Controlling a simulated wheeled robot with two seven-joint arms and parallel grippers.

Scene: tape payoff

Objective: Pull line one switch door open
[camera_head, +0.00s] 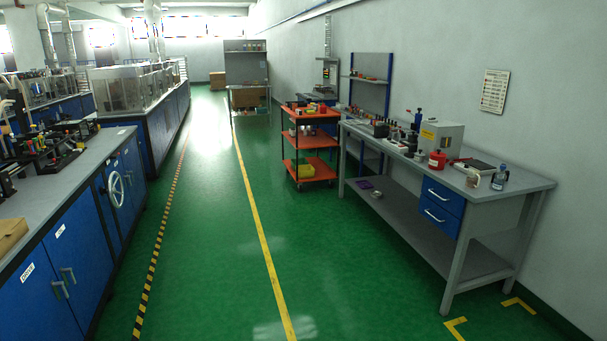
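Blue cabinet doors line the front of the long bench at the left. The near left door (28,300) and the door beside it (80,262) look shut, each with a grey upright handle (59,290). Small white labels (27,272) are on the doors, too small to read with certainty. Farther along, another blue door (128,175) carries a grey handwheel (115,189). I cannot tell which door is the line one switch door. Neither of my grippers is in view.
A green floor aisle (205,240) runs clear between the left bench (75,170) and the right workbench (430,165). The right workbench has blue drawers (441,205) and tools on top. A red cart (309,170) stands at its far end.

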